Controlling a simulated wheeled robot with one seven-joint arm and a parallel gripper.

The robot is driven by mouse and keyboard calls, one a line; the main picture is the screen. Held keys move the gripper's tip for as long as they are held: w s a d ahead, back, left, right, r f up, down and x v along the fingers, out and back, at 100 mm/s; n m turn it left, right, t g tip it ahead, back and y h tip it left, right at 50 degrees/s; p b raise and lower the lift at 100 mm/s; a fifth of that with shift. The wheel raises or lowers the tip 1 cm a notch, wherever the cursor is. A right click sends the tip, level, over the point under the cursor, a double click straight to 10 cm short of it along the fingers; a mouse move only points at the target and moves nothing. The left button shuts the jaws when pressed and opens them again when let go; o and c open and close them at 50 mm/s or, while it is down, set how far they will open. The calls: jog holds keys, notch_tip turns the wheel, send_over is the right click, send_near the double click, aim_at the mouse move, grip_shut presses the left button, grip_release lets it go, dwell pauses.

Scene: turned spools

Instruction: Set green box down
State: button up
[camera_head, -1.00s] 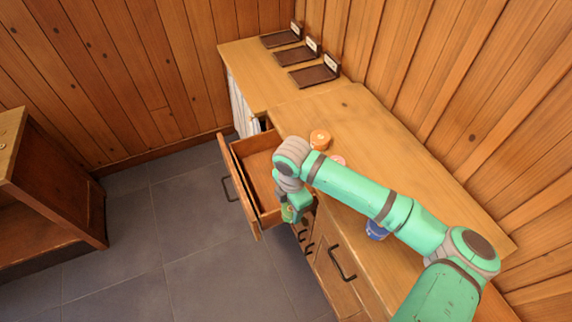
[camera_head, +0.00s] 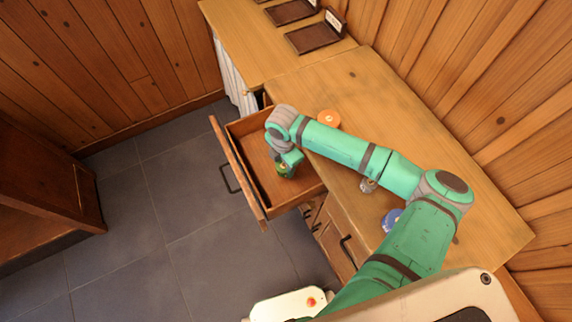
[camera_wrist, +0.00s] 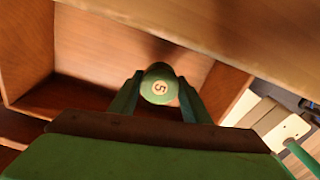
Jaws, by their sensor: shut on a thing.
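The green box (camera_wrist: 160,84) is a round green piece with a pale disc marked "5" on its end. In the wrist view it sits between the two fingers of my gripper (camera_wrist: 158,95), which is shut on it. In the head view my gripper (camera_head: 286,164) points down into the open drawer (camera_head: 247,127), near the drawer's right side. Only a little of the green box shows there, below the fingers. I cannot tell whether it touches the drawer floor. The part of the drawer I see is otherwise empty.
An orange spool (camera_head: 328,119) stands on the counter (camera_head: 420,180) beside the drawer. Dark trays (camera_head: 320,37) with label cards stand at the back. A wooden cabinet (camera_head: 45,190) stands at left.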

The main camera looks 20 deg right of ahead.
aim_at(284, 165)
jog(key=shift+f, duration=3)
jog(key=shift+f, duration=0.1)
jog(key=o, duration=1)
jog(key=shift+o, duration=0.2)
notch_tip(284, 165, up, 12)
jog(key=shift+r, duration=0.1)
